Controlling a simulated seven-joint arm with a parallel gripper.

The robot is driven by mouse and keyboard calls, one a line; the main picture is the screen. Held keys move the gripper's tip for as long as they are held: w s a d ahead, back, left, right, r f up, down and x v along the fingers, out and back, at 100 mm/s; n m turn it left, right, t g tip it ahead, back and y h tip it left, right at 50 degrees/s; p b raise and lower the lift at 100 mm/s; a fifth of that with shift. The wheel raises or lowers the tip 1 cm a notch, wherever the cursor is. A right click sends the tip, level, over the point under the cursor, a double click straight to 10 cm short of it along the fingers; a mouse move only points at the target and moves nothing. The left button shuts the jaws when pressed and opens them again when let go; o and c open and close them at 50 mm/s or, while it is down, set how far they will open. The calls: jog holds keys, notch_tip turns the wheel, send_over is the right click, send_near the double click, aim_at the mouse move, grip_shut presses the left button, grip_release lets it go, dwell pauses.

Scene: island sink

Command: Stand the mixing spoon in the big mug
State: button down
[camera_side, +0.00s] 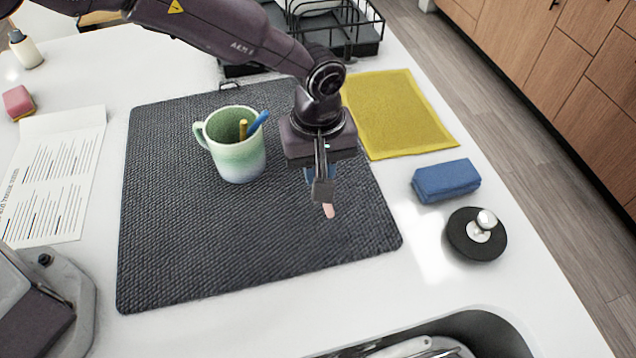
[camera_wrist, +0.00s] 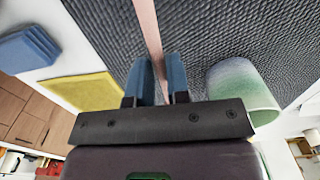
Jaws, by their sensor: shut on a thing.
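The big mug (camera_side: 240,160) is pale green and white and stands upright on the dark mat, its handle to the left. My gripper (camera_side: 322,187) is to the right of the mug, over the mat and apart from the mug. It is shut on the mixing spoon (camera_side: 328,211), whose pinkish end shows below the fingers. In the wrist view the spoon (camera_wrist: 148,30) is a thin pinkish stick between the blue fingers, and the mug (camera_wrist: 240,88) is to the right. The rest of the spoon is hidden.
The dark mat (camera_side: 190,250) is clear in front of the mug. A yellow cloth (camera_side: 400,115), a blue sponge-like block (camera_side: 446,181) and a black lid with a knob (camera_side: 470,245) lie to the right. A wire rack (camera_side: 335,25) stands behind, and a sink (camera_side: 480,330) is at the front.

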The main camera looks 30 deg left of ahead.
notch_tip(320, 180, up, 26)
jog(key=f+g+h, duration=0.1)
jog(key=g+h, duration=0.1)
jog(key=a+f+n+g+h, duration=0.35)
jog(key=a+h, duration=0.25)
jog(key=a, duration=0.3)
jog(key=w+a+r+n+t+h, duration=0.1)
jog(key=a+r+n+t+h, duration=0.15)
jog(key=a+h, duration=0.3)
jog(key=w+a+r+n+t+h, duration=0.1)
jog(key=w+a+n+t+h, duration=0.1)
jog(key=a+n+t+h, duration=0.3)
notch_tip(320, 180, down, 18)
jog(key=m+g, duration=0.1)
jog(key=g, duration=0.1)
jog(key=shift+s+a+m, duration=0.25)
jog(key=shift+a+m, duration=0.1)
jog(key=shift+m, duration=0.05)
jog(key=shift+f+y, duration=0.1)
jog(key=shift+y, duration=0.15)
jog(key=c, duration=1)
grip_release()
jog(key=shift+a, duration=0.1)
